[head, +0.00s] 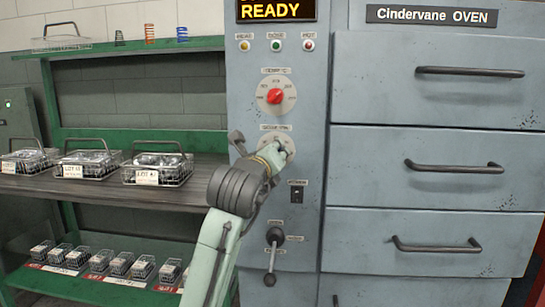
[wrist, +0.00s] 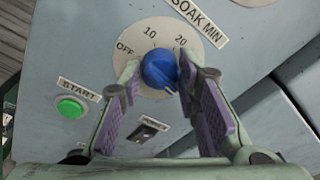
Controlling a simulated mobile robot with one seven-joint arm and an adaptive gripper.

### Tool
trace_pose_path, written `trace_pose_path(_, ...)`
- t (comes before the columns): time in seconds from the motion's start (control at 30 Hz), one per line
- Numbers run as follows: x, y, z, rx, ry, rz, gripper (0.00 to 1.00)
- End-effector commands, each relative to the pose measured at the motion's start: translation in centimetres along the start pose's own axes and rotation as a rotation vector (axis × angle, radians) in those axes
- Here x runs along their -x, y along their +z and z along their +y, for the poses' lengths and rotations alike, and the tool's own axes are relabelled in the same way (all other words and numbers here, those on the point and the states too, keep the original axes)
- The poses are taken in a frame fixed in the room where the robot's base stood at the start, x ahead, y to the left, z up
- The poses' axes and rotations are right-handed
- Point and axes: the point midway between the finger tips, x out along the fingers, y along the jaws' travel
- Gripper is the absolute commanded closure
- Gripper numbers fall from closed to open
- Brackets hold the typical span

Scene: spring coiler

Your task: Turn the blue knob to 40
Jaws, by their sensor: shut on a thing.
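The blue knob (wrist: 160,69) sits on a round cream dial under a SOAK MIN label (wrist: 195,22). OFF, 10 and 20 show on the dial; the rest of its scale is hidden by my right finger. A pale mark shows at the knob's lower right edge, close to that finger, but I cannot read its setting. My gripper (wrist: 158,76) is shut on the knob, one finger at each side. In the head view my gripper (head: 270,156) is at the lower dial (head: 289,143) and hides the knob.
A red knob (head: 275,96) is on the dial above. A switch (head: 297,192) and a lever (head: 272,254) are below. A green START button (wrist: 70,107) is at left in the wrist view. Oven drawers (head: 440,165) with protruding handles stand right; a shelf (head: 110,190) with wire baskets stands left.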

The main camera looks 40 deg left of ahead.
Motion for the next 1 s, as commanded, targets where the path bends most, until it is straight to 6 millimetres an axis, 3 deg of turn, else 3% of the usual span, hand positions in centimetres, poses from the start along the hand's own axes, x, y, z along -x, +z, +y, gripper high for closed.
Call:
trace_pose_path(0.6, -0.02, 0.01, 0.01, -0.045, 0.005, 0.003, 0.98)
trace_pose_path(0.63, -0.02, 0.00, 0.00, -0.045, 0.005, 0.003, 0.69)
trace_pose_path(0.9, -0.01, 0.01, -0.01, -0.044, 0.004, 0.003, 0.51)
trace_pose_path(1.0, -0.01, 0.01, -0.01, -0.043, 0.004, 0.003, 0.50)
